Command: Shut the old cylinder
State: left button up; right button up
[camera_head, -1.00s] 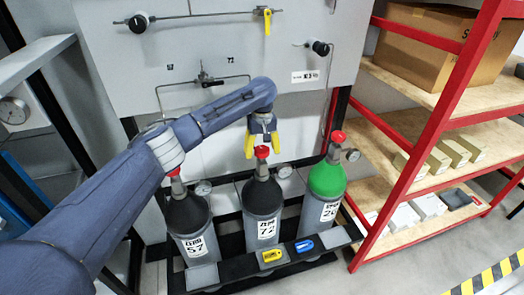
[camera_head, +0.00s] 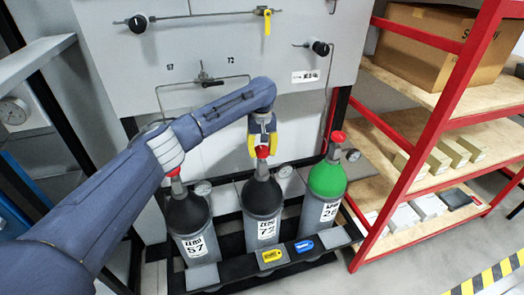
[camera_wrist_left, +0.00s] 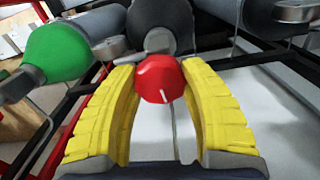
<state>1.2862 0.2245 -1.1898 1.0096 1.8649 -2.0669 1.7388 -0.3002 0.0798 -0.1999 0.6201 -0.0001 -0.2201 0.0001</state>
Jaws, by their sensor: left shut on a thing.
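Three cylinders stand side by side in a rack in the head view. The grey left cylinder (camera_head: 187,217) is labelled 57, the grey middle cylinder (camera_head: 262,199) 72, and the right cylinder (camera_head: 326,182) has a green shoulder. Each has a red valve knob on top. My left gripper (camera_head: 262,150), with yellow fingers, reaches down over the middle cylinder and is shut on its red knob (camera_head: 262,152). In the left wrist view, the knob (camera_wrist_left: 160,79), with a white mark, sits between the fingertips (camera_wrist_left: 158,85). No right gripper shows in either view.
A grey panel (camera_head: 110,60) with valves, knobs and thin pipes stands behind the cylinders. Yellow and blue tags lie on the rack's front bar (camera_head: 235,268). A red-framed shelf (camera_head: 405,190) with boxes stands to the right. Small gauges sit beside the cylinder necks.

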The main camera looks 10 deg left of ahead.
pick_arm(q)
jog(key=m, duration=0.9)
jog(key=shift+m, duration=0.4)
jog(key=m, duration=0.4)
jog(key=shift+f, duration=0.1)
jog(key=m, duration=0.9)
jog(key=shift+m, duration=0.3)
jog(key=m, duration=0.9)
jog(key=shift+w+m, duration=0.1)
jog(key=shift+m, duration=2.1)
